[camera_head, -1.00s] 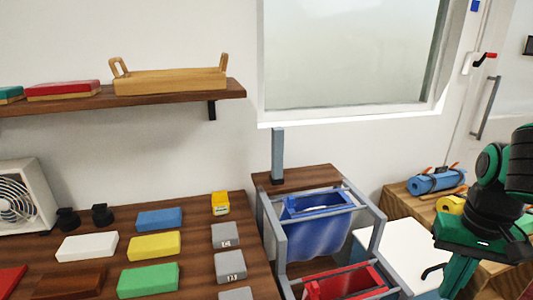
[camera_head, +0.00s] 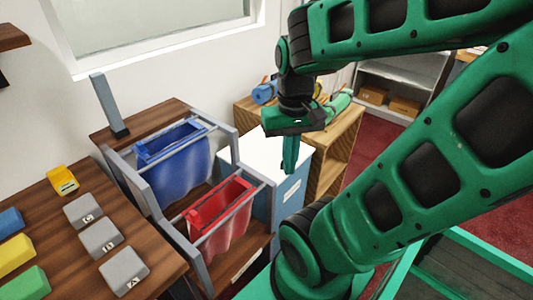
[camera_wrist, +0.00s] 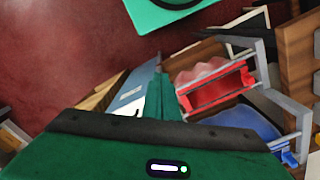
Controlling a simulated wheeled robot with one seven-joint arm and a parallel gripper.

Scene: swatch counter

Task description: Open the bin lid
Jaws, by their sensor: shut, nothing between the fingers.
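The bin (camera_head: 291,194) is a pale blue box with a white lid (camera_head: 245,148). It stands right of the bag rack in the head view, and its lid looks flat and down. My gripper (camera_head: 289,171) is shut and empty, pointing down in front of the lid and hiding part of it. I cannot tell whether the fingertips touch the lid. In the wrist view, the shut fingers (camera_wrist: 158,75) point away beside the bin's pale blue side (camera_wrist: 132,92). Part of the bin is hidden by the gripper there.
A grey rack with a blue bag (camera_head: 182,172) and a red bag (camera_head: 222,205) stands close left of the bin. A wooden shelf unit (camera_head: 335,150) stands behind and right. The counter with grey blocks (camera_head: 100,239) is at the left. Red floor (camera_head: 400,147) is open at the right.

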